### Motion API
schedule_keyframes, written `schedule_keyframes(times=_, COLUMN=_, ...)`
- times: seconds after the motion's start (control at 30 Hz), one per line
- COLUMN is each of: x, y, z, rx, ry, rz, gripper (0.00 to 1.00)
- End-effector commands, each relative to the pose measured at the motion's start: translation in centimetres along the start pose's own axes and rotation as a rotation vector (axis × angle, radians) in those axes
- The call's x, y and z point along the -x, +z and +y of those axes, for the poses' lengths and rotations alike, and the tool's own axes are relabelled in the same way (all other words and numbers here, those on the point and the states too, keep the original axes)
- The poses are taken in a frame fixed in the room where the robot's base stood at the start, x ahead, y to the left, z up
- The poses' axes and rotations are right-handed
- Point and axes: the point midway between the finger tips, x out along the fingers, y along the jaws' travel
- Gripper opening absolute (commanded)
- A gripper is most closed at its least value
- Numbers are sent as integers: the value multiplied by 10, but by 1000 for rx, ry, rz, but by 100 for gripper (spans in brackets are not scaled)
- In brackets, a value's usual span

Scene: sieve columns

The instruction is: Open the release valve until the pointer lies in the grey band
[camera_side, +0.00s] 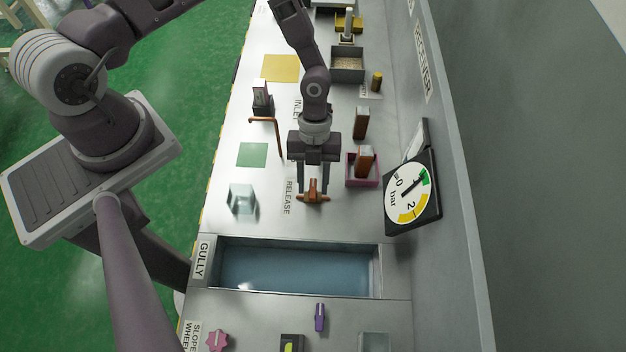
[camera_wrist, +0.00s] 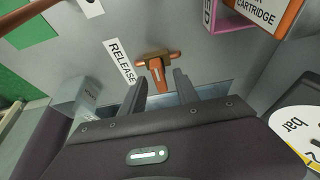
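The release valve (camera_side: 313,196) is an orange-brown T-shaped handle beside the RELEASE label (camera_side: 288,197), in front of the gully. It also shows in the wrist view (camera_wrist: 157,68), ahead of the fingertips. My gripper (camera_side: 316,186) is over the valve with its two fingers apart. In the wrist view the open fingers (camera_wrist: 160,85) lie on either side of the valve's stem end; I cannot tell whether they touch it. The pressure gauge (camera_side: 405,200) has a white face marked bar, with green and yellow bands. Its dark pointer aims up-right at the green band. I cannot make out a grey band.
A water-filled gully (camera_side: 295,270) lies in front of the valve. A pink-rimmed holder (camera_side: 351,180) with a brown cartridge stands behind and right. A clear block (camera_side: 242,199) stands left. An orange bent pipe (camera_side: 278,135) is back left.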

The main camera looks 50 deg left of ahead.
Motion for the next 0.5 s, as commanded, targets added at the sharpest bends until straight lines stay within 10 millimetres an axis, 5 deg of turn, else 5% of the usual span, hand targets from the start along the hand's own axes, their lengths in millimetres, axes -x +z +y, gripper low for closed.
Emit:
schedule_keyframes(times=0.17, x=0, y=0, z=0, rx=1, ry=0, rz=0, gripper=37)
schedule_keyframes(times=0.37, x=0, y=0, z=0, rx=1, ry=0, rz=0, gripper=0)
schedule_keyframes(times=0.5, x=0, y=0, z=0, rx=2, ry=0, rz=0, gripper=0)
